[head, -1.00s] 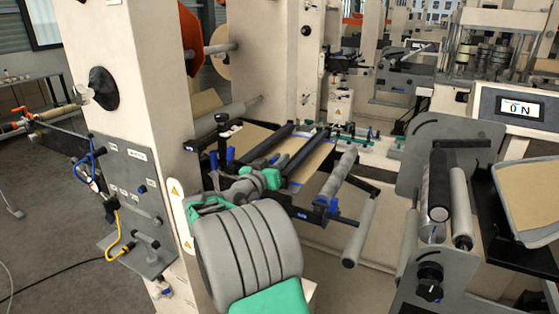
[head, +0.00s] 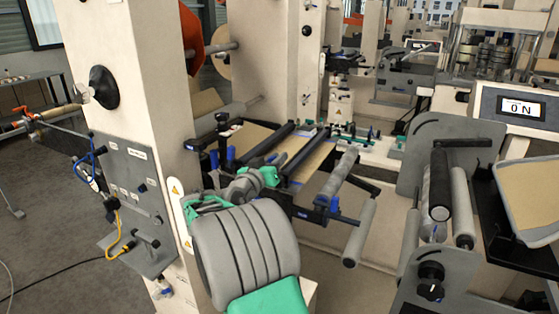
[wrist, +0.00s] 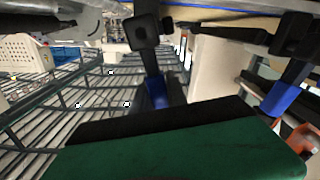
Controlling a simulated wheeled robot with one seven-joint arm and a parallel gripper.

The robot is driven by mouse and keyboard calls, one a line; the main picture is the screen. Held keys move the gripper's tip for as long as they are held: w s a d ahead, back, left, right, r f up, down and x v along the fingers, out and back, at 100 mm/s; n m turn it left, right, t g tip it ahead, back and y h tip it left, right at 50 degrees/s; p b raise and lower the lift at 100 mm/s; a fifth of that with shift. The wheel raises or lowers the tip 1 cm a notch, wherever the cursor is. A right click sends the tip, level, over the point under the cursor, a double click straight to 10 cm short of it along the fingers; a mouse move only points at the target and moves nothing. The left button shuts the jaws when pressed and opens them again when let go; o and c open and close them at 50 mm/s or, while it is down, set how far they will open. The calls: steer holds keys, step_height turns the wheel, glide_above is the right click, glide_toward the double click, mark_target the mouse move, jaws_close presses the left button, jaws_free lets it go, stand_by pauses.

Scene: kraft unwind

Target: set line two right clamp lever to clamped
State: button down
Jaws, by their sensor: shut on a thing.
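In the head view my gripper (head: 238,187) is beside the splice table, mostly hidden by my own wrist. In the wrist view a green finger with a black pad (wrist: 170,122) fills the bottom. A black lever with a blue end (wrist: 155,92) comes down from a black block and passes behind the pad. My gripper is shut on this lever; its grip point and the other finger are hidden. A second blue-ended lever (wrist: 275,98) stands apart at the right. In the head view blue levers (head: 230,154) show at the table's near left end, close to my gripper.
The splice table (head: 312,165) has black bars across brown web. Rollers (head: 358,232) stick out at its right. A cream column (head: 135,85) with a grey pneumatic panel (head: 128,185) stands close left of my arm. A display reading 0 N (head: 522,108) is at the right.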

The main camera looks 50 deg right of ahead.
steer(key=n, duration=0.1)
steer(key=w+n, duration=0.1)
steer(key=w+f+n, duration=0.1)
steer(key=n, duration=0.1)
steer(key=shift+w+a+b, duration=0.15)
steer(key=shift+a+b, duration=0.2)
steer(key=n, duration=0.1)
steer(key=w+f+n, duration=0.1)
steer(key=n, duration=0.1)
steer(key=f+n, duration=0.1)
steer(key=shift+w+a+n, duration=0.25)
steer(key=shift+w+n, duration=0.1)
steer(key=shift+n, duration=0.05)
steer(key=f+n, duration=0.1)
steer(key=f+n+p, duration=0.1)
steer(key=n, duration=0.1)
steer(key=shift+w+a, duration=0.1)
steer(key=shift+w, duration=0.25)
steer(key=shift+f+n+p, duration=0.25)
steer(key=shift+f+n, duration=0.15)
steer(key=shift+n, duration=0.35)
steer(key=shift+f+n+p, duration=0.25)
steer(key=shift+f+n, duration=0.1)
steer(key=shift+n, duration=0.4)
steer(key=shift+f, duration=0.1)
steer(key=c, duration=1.3)
jaws_free()
steer(key=shift+c, duration=0.2)
